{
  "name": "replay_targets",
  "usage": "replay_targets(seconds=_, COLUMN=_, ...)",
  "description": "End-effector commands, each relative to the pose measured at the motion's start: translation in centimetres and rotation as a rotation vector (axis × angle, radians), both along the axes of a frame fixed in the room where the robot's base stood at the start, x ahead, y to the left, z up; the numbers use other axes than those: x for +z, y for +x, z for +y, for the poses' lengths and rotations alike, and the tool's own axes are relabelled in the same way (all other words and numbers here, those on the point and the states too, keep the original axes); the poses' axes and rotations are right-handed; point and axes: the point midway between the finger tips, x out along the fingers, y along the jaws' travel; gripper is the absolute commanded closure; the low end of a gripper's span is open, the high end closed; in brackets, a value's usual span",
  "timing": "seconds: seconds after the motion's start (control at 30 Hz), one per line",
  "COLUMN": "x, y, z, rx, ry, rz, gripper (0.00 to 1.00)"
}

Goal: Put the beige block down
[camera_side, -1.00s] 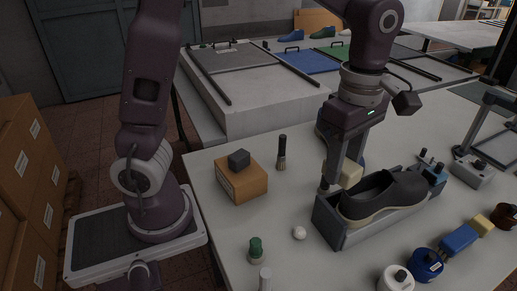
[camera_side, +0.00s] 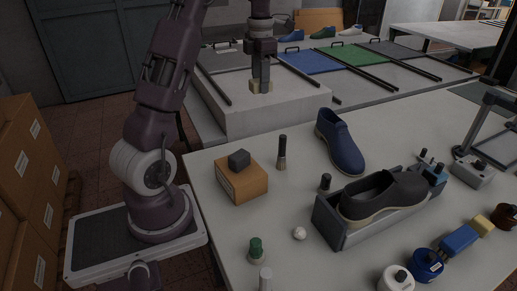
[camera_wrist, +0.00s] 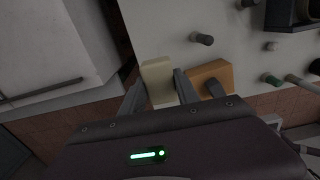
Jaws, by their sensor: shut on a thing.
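The beige block (camera_side: 261,87) is between the fingers of my gripper (camera_side: 261,82), which is shut on it. In the side view they appear in front of the pale raised bench (camera_side: 280,115) behind the work table. In the wrist view the beige block (camera_wrist: 158,82) sits between the two fingertips (camera_wrist: 160,88), at the edge of the white table (camera_wrist: 165,25). The block appears held in the air, but its exact height is hard to tell.
An orange-brown box (camera_side: 243,182) with a dark block (camera_side: 239,158) on it stands at the table's left. A brush (camera_side: 282,155), blue shoe (camera_side: 340,143) and dark shoe (camera_side: 382,198) in a grey cradle (camera_side: 328,222) stand nearby.

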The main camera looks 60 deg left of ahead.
Motion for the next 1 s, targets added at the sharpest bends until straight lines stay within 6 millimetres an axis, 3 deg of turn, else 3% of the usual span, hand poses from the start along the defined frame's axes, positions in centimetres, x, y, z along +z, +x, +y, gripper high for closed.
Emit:
replay_targets(seconds=0.03, x=0.0, y=-0.4, z=0.8, rx=0.025, ry=0.001, rz=0.0, gripper=1.0)
replay_targets(seconds=0.8, x=-16.4, y=-0.4, z=0.6, rx=0.02, ry=-0.002, rz=0.002, gripper=1.0)
replay_targets(seconds=1.0, x=-19.1, y=-0.4, z=0.6, rx=0.021, ry=-0.002, rz=0.001, gripper=1.0)
